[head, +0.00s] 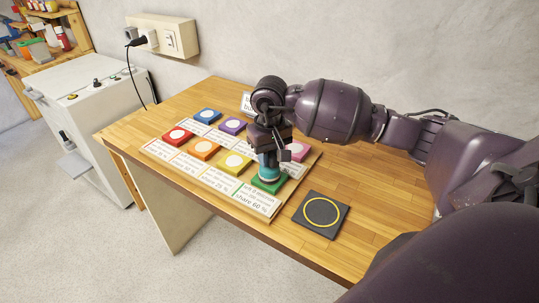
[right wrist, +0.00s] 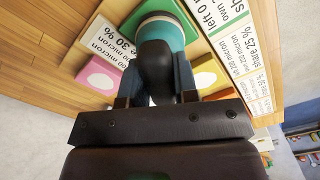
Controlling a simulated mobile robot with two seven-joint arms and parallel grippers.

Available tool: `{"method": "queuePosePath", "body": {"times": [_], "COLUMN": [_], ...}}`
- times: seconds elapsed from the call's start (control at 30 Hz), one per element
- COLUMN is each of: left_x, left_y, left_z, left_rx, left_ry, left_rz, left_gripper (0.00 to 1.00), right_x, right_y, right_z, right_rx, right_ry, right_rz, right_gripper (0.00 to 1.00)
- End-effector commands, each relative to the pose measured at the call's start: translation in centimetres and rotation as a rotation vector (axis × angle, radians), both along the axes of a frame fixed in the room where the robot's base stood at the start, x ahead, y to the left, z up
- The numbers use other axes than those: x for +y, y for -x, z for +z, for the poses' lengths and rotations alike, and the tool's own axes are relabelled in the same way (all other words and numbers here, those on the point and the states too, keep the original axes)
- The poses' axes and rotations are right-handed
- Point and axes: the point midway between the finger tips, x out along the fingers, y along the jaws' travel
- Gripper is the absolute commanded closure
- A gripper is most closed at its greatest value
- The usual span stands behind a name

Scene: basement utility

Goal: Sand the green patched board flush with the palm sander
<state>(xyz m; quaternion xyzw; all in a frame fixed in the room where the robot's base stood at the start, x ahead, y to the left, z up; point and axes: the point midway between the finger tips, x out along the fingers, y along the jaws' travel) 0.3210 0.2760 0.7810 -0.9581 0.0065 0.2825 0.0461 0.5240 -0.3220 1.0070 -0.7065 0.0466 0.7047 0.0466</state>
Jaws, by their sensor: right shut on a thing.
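The green board (head: 270,186) lies in the front row of a labelled panel, at its right end. The palm sander (head: 267,172), with a teal body and a pale base, sits upright on top of it and hides the board's middle. My right gripper (head: 269,146) is shut on the sander's dark upper part from above. In the right wrist view the sander (right wrist: 156,54) stands between the fingers of the gripper (right wrist: 154,92), with part of the green board (right wrist: 196,16) under it. The label (head: 257,199) before the green board reads left 0 micron, share 60 %. My left gripper is not in view.
Red (head: 177,136), orange (head: 205,150), yellow (head: 234,163), blue (head: 207,116), purple (head: 232,126) and pink (head: 297,150) boards lie close by. A dark pad (head: 321,214) with a yellow ring is empty at the right. The workbench (head: 188,97) is bare at the back left.

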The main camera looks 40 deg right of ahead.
Motion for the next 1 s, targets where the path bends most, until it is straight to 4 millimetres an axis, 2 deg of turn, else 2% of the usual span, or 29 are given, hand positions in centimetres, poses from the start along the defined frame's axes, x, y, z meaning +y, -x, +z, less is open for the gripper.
{"method": "queuePosePath", "body": {"times": [1.0], "left_x": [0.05], "left_y": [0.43], "left_z": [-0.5], "left_rx": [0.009], "left_ry": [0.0], "left_rz": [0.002], "left_gripper": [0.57], "right_x": [0.03], "right_y": [0.13], "right_z": [-0.32], "right_rx": [0.006], "right_ry": [0.0], "right_rz": [0.0], "right_gripper": [0.91]}}
